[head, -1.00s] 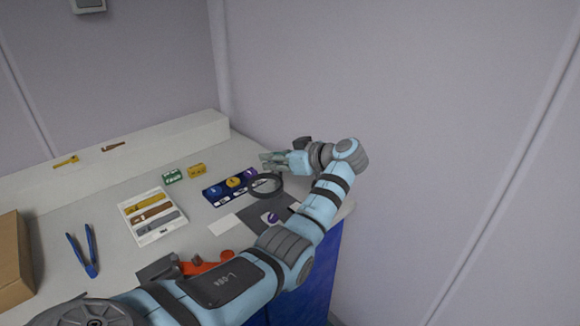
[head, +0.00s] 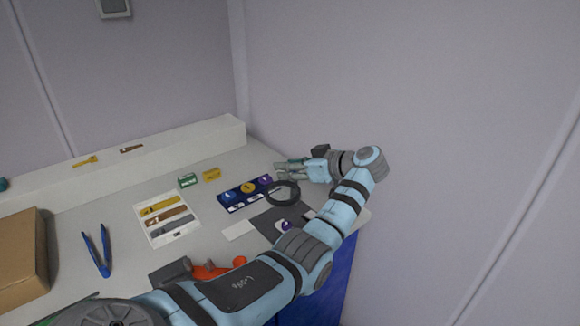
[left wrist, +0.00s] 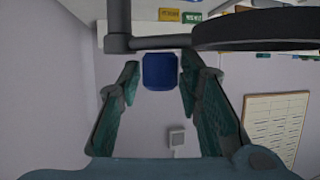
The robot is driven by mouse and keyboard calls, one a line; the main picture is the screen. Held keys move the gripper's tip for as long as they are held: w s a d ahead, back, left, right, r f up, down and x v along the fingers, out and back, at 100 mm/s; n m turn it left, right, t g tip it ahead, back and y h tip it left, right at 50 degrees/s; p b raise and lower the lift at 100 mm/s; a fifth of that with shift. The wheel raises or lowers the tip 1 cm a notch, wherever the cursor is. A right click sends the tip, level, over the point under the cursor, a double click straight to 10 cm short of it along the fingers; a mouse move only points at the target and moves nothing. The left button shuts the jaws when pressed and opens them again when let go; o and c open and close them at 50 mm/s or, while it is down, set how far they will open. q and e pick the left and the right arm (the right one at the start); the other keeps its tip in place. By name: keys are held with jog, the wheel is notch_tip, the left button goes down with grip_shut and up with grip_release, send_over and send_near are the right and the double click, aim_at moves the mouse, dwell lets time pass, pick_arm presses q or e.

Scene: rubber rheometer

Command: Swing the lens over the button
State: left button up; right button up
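The lens (head: 283,193) is a dark round ring at the right end of the table, by a blue tray. In the left wrist view the lens (left wrist: 260,30) is seen edge-on, with a dark post and bar beside it. A purple-and-white button (head: 283,226) lies on a dark mat (head: 268,218), nearer me than the ring and partly hidden by my arm. My left gripper (head: 290,169) is just behind the ring. Its fingers (left wrist: 160,88) are spread either side of a small blue block (left wrist: 160,71); contact is not clear. My right gripper is out of view.
The blue tray (head: 229,207) holds coloured discs. A white card with strips (head: 160,238), blue tweezers (head: 97,252) and a cardboard box (head: 22,252) lie left. The wall is close behind my gripper.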

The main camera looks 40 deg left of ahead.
pick_arm(q)
jog(key=s+v, duration=0.1)
jog(key=v, duration=1)
jog(key=shift+w+d, duration=0.45)
jog(key=shift+w, duration=0.05)
jog(key=shift+a+r, duration=0.1)
